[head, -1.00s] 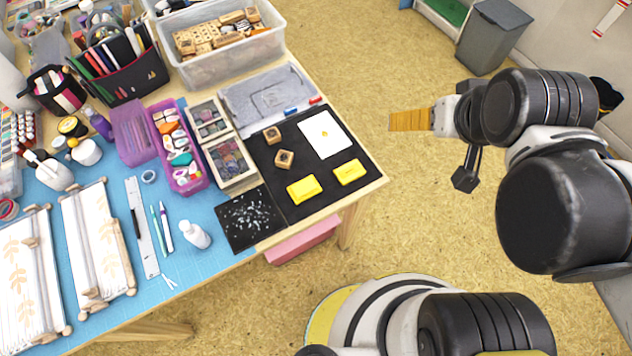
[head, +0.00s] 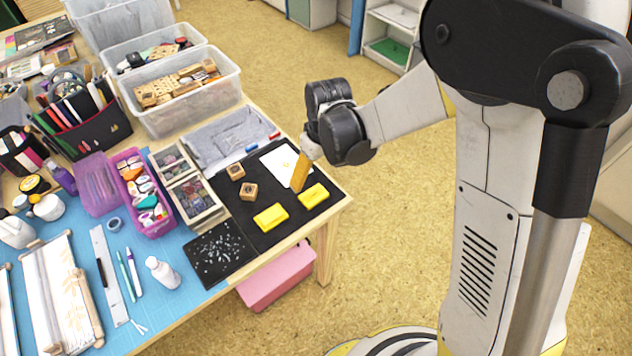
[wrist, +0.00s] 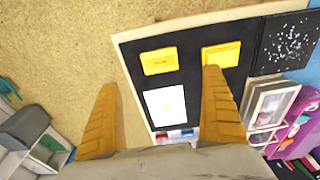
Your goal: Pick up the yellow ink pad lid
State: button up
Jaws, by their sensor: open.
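Two yellow rectangular ink pad pieces lie apart on the black mat (head: 243,214). One yellow piece (head: 271,217) is near the speckled black sheet; the other yellow piece (head: 314,195) is nearer the table's right edge. I cannot tell for sure which is the lid. Both also show in the wrist view, the edge-side piece (wrist: 160,61) at left and the other (wrist: 221,56) at right. My gripper (wrist: 160,82) is open and empty, its orange fingers spread wide. In the head view my gripper (head: 299,173) is over the mat, between the white card and the edge-side piece.
A white card (head: 279,163) and two wooden stamps (head: 248,191) lie on the mat. Stamp trays (head: 193,199), a grey box lid (head: 228,135) and a purple bin (head: 144,193) stand to the left. A pink box (head: 277,278) is under the table.

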aim_at(314, 195)
jog(key=f+b, duration=0.1)
jog(key=f, duration=0.2)
jog(key=w+f+b, duration=0.1)
jog(key=f+b, duration=0.1)
jog(key=f, duration=0.2)
jog(key=f+b, duration=0.2)
jog(key=f, duration=0.2)
jog(key=shift+w+a+f, duration=0.15)
jog(key=shift+a+f, duration=0.05)
jog(key=shift+a, duration=0.15)
jog(key=shift+r, duration=0.1)
jog(key=c, duration=0.9)
